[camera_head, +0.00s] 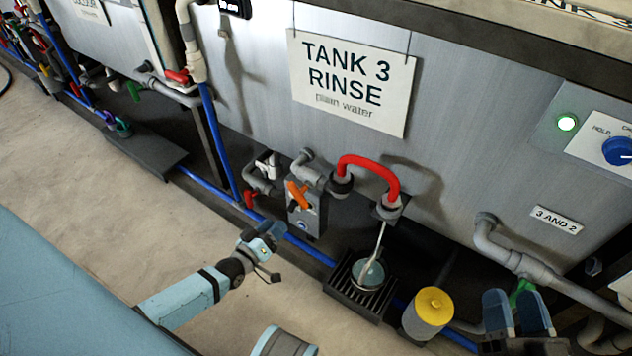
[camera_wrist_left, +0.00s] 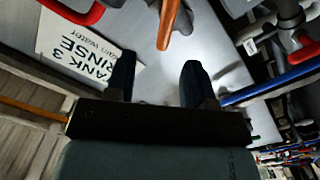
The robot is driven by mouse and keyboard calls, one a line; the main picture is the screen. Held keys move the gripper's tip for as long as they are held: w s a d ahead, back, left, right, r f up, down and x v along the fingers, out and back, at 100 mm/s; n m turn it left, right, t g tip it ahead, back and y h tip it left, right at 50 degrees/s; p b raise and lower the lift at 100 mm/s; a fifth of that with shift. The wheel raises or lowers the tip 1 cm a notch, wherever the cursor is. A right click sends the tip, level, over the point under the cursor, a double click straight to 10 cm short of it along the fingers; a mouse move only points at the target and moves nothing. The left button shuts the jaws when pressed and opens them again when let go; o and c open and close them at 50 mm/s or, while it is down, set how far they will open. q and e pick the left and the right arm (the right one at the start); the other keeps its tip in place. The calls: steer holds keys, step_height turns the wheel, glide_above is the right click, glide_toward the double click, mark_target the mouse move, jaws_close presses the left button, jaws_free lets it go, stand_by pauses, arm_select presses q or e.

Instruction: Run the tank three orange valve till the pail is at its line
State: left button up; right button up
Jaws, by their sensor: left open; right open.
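The orange valve (camera_head: 298,193) is on a grey block low on the front of tank three; its handle also shows ahead of my fingers in the left wrist view (camera_wrist_left: 170,22). A small round vessel (camera_head: 368,273), apparently the pail, stands on a slatted grate (camera_head: 345,291) below the red hose (camera_head: 368,164). A thin pale streak runs from the hose end to the vessel; I cannot tell whether it is water or a rod. Its line is not readable. My left gripper (camera_head: 268,238) is open and empty, left of and below the valve, apart from it. My right gripper (camera_head: 517,308) is open and empty at lower right.
A yellow-topped container (camera_head: 433,305) stands right of the grate. Blue pipe (camera_head: 305,247) runs along the tank base. A red-handled valve (camera_head: 249,199) is left of the orange one. A green lamp (camera_head: 567,123) glows on the panel. The floor (camera_head: 110,230) at left is clear.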

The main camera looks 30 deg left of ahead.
mark_target(296, 199)
arm_select(q)
steer(key=shift+n+y, duration=0.3)
steer(key=w+b, duration=0.1)
steer(key=w, duration=0.3)
steer(key=w+b, duration=0.1)
steer(key=w, duration=0.3)
steer(key=w+b, duration=0.2)
steer(key=w, duration=0.3)
steer(key=shift+f, duration=0.35)
steer(key=shift+w+r, duration=0.1)
steer(key=shift+w, duration=0.6)
arm_select(e)
step_height(296, 199, down, 6)
steer(key=g, duration=0.2)
steer(key=shift+w+a+n+g, duration=0.2)
steer(key=shift+a+n+g, duration=0.1)
steer(key=shift+n, duration=0.1)
steer(key=shift+f, duration=0.1)
arm_select(q)
jaws_close()
